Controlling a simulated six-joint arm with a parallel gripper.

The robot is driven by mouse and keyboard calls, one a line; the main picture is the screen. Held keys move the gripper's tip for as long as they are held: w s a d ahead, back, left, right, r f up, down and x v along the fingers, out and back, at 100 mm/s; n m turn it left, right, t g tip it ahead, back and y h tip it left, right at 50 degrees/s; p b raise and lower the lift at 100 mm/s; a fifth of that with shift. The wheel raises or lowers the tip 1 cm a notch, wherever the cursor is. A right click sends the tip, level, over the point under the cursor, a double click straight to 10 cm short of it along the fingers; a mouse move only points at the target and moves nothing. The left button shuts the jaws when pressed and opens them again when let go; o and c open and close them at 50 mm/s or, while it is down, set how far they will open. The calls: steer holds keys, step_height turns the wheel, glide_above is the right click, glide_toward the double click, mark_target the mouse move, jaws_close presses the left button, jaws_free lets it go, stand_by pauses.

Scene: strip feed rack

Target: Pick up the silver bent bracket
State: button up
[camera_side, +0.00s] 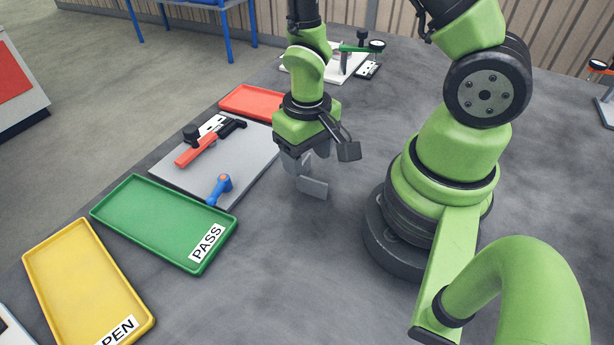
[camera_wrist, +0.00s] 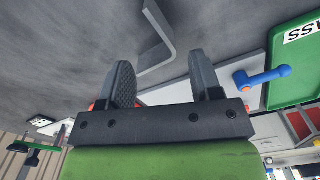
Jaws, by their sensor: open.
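The silver bent bracket (camera_side: 312,188) lies on the dark grey table just below my gripper (camera_side: 299,163) in the side view. In the wrist view the bracket (camera_wrist: 163,42) is a thin bent strip, seen beyond the fingertips and between the two fingers. My gripper (camera_wrist: 160,70) is open, with its dark fingers apart and nothing between them. One end of the bracket is close to the fingers in the side view; I cannot tell whether they touch.
A grey plate (camera_side: 180,170) left of my gripper carries a red-handled clamp (camera_side: 197,150) and a blue handle (camera_side: 220,189). A green PASS tray (camera_side: 150,215), a yellow tray (camera_side: 85,280) and a red tray (camera_side: 250,101) stand along the left. Table right of the bracket is clear up to my base.

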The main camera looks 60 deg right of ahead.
mark_target(317, 189)
steer(key=shift+w+a+f, duration=0.15)
steer(key=shift+f, duration=2.45)
jaws_close()
